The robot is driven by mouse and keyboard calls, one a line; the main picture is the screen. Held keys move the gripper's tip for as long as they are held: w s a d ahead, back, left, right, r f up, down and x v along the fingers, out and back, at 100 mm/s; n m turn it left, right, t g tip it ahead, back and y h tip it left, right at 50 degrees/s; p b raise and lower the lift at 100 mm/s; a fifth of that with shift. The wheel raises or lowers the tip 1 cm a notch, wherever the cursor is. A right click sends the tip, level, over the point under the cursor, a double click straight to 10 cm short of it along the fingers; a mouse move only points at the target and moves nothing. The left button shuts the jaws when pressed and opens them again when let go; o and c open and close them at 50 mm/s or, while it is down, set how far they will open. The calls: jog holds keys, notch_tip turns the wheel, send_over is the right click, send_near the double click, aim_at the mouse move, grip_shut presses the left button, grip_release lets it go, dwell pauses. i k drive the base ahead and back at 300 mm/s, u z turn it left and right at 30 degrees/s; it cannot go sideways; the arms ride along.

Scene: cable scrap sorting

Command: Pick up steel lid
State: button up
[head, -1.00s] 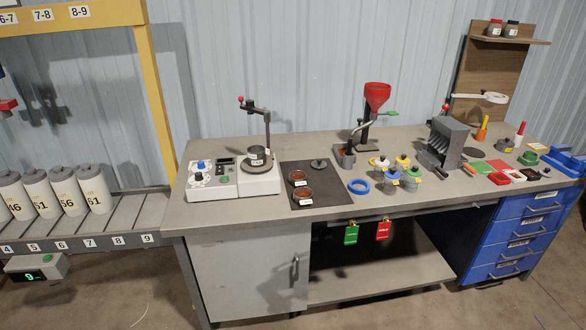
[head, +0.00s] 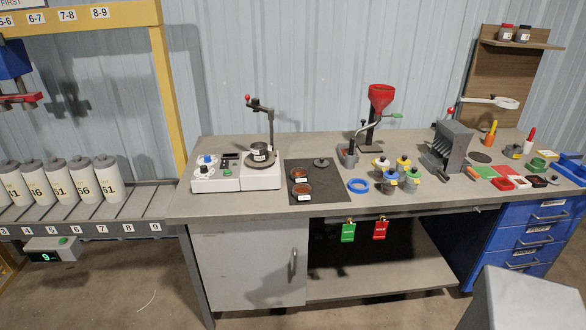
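A small round dark-grey lid with a knob (head: 321,163), which looks like the steel lid, lies at the back right of the dark mat (head: 325,190) on the workbench. Nothing covers it. Two small labelled dishes of reddish-brown material, a rear one (head: 299,174) and a front one (head: 303,190), are on the same mat to its left. A small steel pot (head: 260,150) with a label sits on the round plate of the white device to the left. My gripper is not in view.
A blue ring (head: 358,186) and several lidded jars (head: 391,180) stand right of the mat. A red funnel stand (head: 380,98) rises behind. A thin post (head: 271,128) stands by the pot. A grey block, probably mine, fills the lower right corner.

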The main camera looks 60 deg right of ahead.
aim_at(320, 163)
jog(key=z, duration=0.15)
jog(key=k, duration=0.2)
jog(key=u, duration=1.9)
jog(key=k, duration=2.6)
